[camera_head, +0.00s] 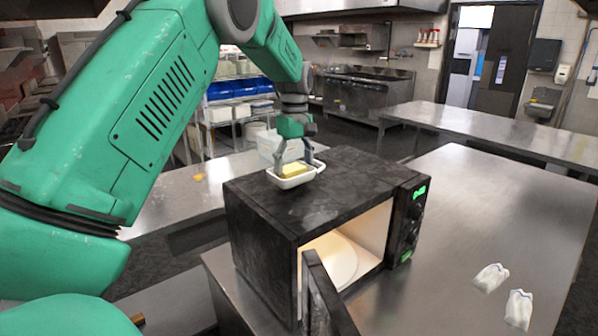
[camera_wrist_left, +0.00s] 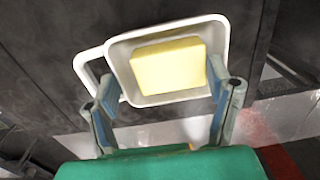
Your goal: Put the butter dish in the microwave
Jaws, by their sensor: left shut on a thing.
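The butter dish (camera_head: 290,183) is a small white rectangular dish with a yellow block of butter (camera_head: 296,170) in it. It shows at the back of the microwave's top; I cannot tell if it rests there or hangs just above. My left gripper (camera_head: 297,163) points down and is shut on the dish. In the left wrist view the dish (camera_wrist_left: 222,38) lies between the fingers (camera_wrist_left: 163,103), butter inside. The black microwave (camera_head: 270,213) stands on the steel table, its door (camera_head: 325,298) open toward me. A pale turntable (camera_head: 337,260) shows in the lit interior. My right gripper is out of view.
The steel table (camera_head: 470,215) is clear right of the microwave, except for two small white objects (camera_head: 491,277) (camera_head: 518,309) near its right edge. The open door juts out in front of the microwave. Another steel counter (camera_head: 480,125) stands behind.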

